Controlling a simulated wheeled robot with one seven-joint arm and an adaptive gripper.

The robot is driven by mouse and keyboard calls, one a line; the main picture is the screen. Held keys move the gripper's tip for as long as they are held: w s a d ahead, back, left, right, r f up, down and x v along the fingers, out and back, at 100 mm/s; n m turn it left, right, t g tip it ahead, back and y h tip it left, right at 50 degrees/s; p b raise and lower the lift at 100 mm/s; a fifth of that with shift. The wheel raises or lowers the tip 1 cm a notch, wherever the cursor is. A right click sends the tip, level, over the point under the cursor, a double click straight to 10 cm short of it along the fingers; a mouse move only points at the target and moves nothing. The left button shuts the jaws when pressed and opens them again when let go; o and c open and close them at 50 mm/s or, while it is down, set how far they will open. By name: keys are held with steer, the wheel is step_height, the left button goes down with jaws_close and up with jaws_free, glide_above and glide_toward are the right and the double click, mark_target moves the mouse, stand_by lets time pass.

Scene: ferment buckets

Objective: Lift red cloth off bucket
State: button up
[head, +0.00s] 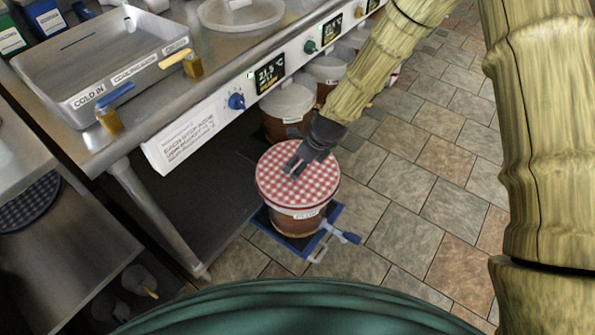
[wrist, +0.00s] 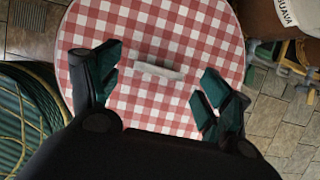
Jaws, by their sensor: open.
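The red-and-white checked cloth (head: 277,184) lies over the top of a brown bucket (head: 297,223) on the floor. In the wrist view the cloth (wrist: 180,35) fills the middle, with a small pale raised strip (wrist: 158,71) on it. My gripper (head: 293,170) is over the cloth in the head view. Its two fingers are spread apart in the wrist view (wrist: 155,88), one on each side of the pale strip, with nothing between them held. I cannot tell whether the fingertips touch the cloth.
The bucket stands on a blue wheeled base (head: 330,222) with a blue handle. A metal tray (head: 100,65) sits on the counter. Tiled floor (head: 410,205) is clear to the right.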

steer(key=shift+x, duration=0.75)
steer(key=c, duration=1.1)
steer(key=shift+c, duration=0.2)
